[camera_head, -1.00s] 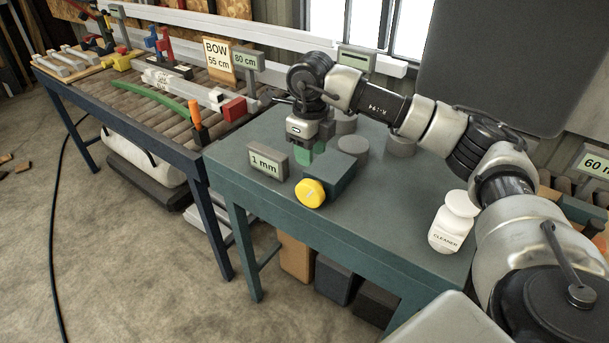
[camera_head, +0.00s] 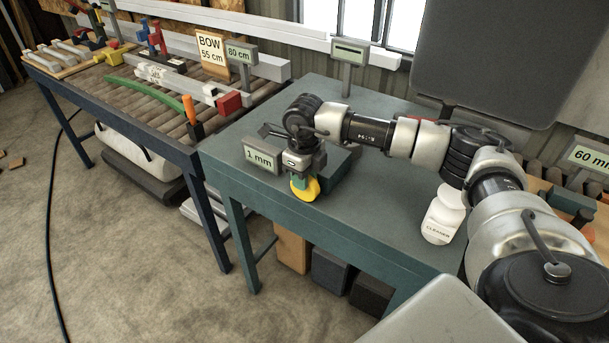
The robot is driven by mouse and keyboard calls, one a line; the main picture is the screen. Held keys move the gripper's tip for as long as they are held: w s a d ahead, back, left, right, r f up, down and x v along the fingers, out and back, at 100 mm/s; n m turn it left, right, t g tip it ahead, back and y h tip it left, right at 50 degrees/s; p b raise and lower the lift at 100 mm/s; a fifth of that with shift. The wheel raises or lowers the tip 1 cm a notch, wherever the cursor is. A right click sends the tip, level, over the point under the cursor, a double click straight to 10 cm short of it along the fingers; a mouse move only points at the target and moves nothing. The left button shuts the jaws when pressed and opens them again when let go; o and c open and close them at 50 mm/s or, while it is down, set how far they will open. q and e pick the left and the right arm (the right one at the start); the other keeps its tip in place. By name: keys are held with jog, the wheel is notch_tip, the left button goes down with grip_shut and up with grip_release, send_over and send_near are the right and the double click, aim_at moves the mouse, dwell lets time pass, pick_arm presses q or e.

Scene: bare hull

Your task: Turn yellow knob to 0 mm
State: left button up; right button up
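The yellow knob (camera_head: 312,188) is on the front of a dark green block (camera_head: 339,166) on the teal table. A small grey display (camera_head: 261,157) beside it reads "1 mm". My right gripper (camera_head: 298,188) points down right at the knob, with its green fingers in front of the knob and covering part of it. I cannot tell whether the fingers touch the knob or how far apart they are. My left gripper is not in view.
A roller bench (camera_head: 130,110) with a green strip and an orange-handled tool is at the left.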

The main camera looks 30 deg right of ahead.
jog(key=c, duration=0.3)
jog(key=shift+w+a+r+g+h+p, duration=0.1)
jog(key=shift+w+a+g+h+p, duration=0.2)
jog(key=shift+g, duration=0.5)
jog(key=shift+w+f+g+h, duration=0.1)
jog(key=shift+w+g+h, duration=0.15)
jog(key=shift+g, duration=0.25)
jog(key=shift+w+f+g+h, duration=0.1)
jog(key=shift+g+h, duration=0.15)
jog(key=shift+g, duration=0.25)
jog(key=shift+w+f+g, duration=0.1)
jog(key=shift+g, duration=0.7)
jog(key=o, duration=0.6)
jog(key=shift+h, duration=0.3)
jog(key=shift+o, duration=0.2)
